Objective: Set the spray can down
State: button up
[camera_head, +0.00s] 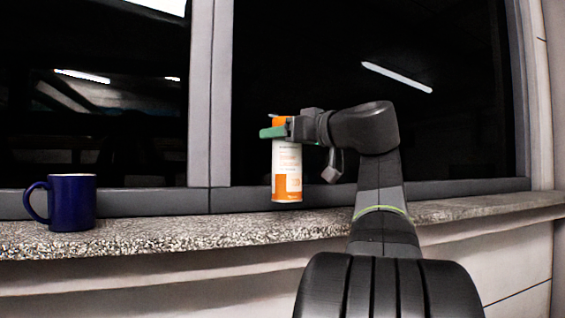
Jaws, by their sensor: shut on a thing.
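The spray can (287,170) is white and orange and hangs upright from my gripper (276,130). My gripper is shut on the can near its top, with a green finger across the front. The can's lower end shows in front of the window frame, above the speckled stone sill (235,230). A gap seems to show between its bottom and the sill's front part, but I cannot tell the exact height. The can's top is partly hidden by the gripper.
A dark blue mug (72,203) stands on the sill at the left, its handle to the left. The sill between the mug and the can is clear. Dark window panes (300,60) and a grey window frame (211,90) rise behind the sill.

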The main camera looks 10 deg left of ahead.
aim_at(286, 151)
jog(key=shift+f+b, duration=0.4)
jog(key=shift+f, duration=1.55)
jog(key=o, duration=1.7)
jog(key=shift+s+d, duration=0.15)
jog(key=shift+d, duration=0.2)
jog(key=b+v, duration=0.1)
jog(key=v, duration=1)
jog(key=shift+s+d, duration=0.15)
jog(key=shift+d, duration=0.05)
jog(key=o, duration=0.4)
